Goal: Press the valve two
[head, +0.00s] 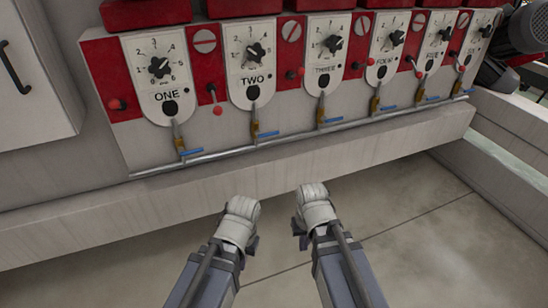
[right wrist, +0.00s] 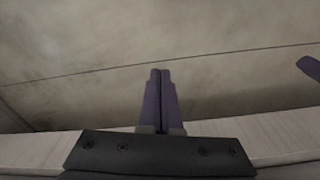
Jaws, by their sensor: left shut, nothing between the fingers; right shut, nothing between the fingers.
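The white panel marked TWO (head: 252,79) is the second from the left in the head view. It has a black numbered dial (head: 256,54). Below it, a hose runs down to a brass fitting with a blue-handled valve (head: 266,135) on the long pipe. My left gripper (head: 241,212) and my right gripper (head: 313,200) are in front of and below the machine, apart from the panel. In the head view their fingers are mostly hidden. In the right wrist view my right gripper's purple fingers (right wrist: 160,98) are together with nothing between them.
Panels ONE (head: 166,97), THREE (head: 326,70) and several more stand in a row, each with a dial and blue valve. Small red knobs (head: 217,111) sit between panels. A pale ledge (head: 300,162) juts out below the pipe. The floor in front is bare.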

